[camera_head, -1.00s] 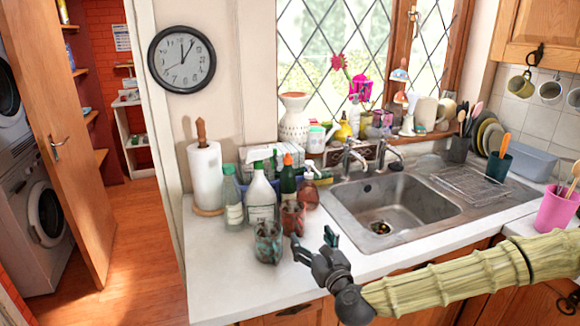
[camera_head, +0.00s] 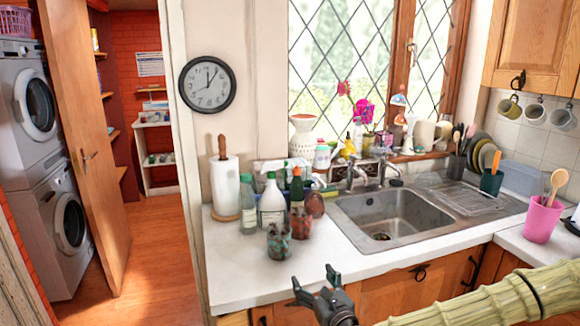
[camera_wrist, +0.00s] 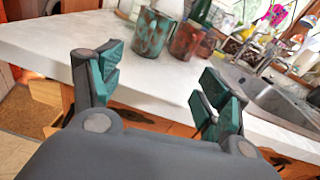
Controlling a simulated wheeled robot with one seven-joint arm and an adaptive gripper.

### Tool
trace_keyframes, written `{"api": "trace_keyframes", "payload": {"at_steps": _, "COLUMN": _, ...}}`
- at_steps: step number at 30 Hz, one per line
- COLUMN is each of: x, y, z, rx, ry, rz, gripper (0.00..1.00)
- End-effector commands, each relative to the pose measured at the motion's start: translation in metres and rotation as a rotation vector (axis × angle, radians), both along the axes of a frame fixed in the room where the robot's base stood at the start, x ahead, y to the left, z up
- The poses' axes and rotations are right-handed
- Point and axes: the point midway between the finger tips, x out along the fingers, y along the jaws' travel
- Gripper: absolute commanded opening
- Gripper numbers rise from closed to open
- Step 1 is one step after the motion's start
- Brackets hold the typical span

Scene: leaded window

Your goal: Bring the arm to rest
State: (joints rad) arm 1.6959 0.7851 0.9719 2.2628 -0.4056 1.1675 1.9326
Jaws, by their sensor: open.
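My gripper (camera_head: 317,288) is open and empty in the head view, in front of the counter's front edge and low in the picture. In the wrist view my gripper (camera_wrist: 160,85) shows its two teal-padded fingers spread apart, with nothing between them. My bamboo-patterned arm (camera_head: 480,306) reaches in from the lower right. Beyond the fingers, a mottled teal and brown cup (camera_head: 278,241) stands on the counter, apart from the gripper. It also shows in the wrist view (camera_wrist: 152,32).
The white counter (camera_head: 240,283) holds a reddish cup (camera_head: 301,224), bottles (camera_head: 271,203) and a paper towel roll (camera_head: 224,185). A steel sink (camera_head: 395,215) lies to the right. A pink utensil cup (camera_head: 541,220) stands far right. Wooden cabinets (camera_head: 405,290) are below the counter.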

Motion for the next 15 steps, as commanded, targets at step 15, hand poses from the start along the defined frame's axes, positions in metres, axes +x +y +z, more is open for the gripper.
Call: {"api": "trace_keyframes", "payload": {"at_steps": 15, "x": -0.088, "y": 0.055, "z": -0.126, "rx": -0.503, "ry": 0.082, "rz": 0.285, "gripper": 0.76}}
